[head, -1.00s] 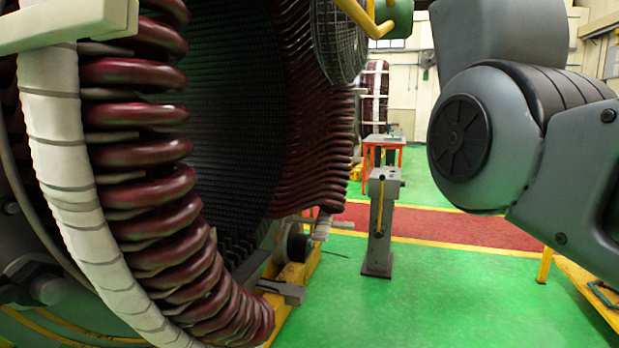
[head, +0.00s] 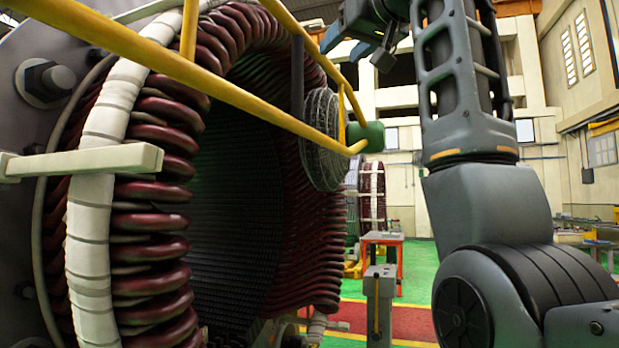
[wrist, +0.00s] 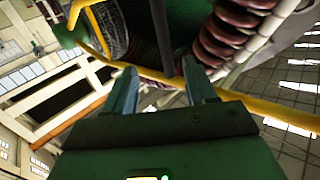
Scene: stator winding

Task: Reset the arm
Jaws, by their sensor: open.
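My arm (head: 470,110) stands raised on the right side of the head view, bent at the elbow. My gripper (head: 345,35) is near the top of the head view, partly cut off by the frame edge. In the wrist view my gripper (wrist: 157,85) has two fingers standing apart with nothing between them. The stator (head: 150,245), with dark red coil ends and a white wrapped ring, fills the left of the head view. Its coils (wrist: 232,32) also show beyond the fingers in the wrist view.
A yellow rail frame (head: 215,85) crosses in front of the stator and also passes just beyond my fingers in the wrist view (wrist: 165,77). A grey post (head: 379,300) and an orange table (head: 383,250) stand on the green floor. Open floor lies around them.

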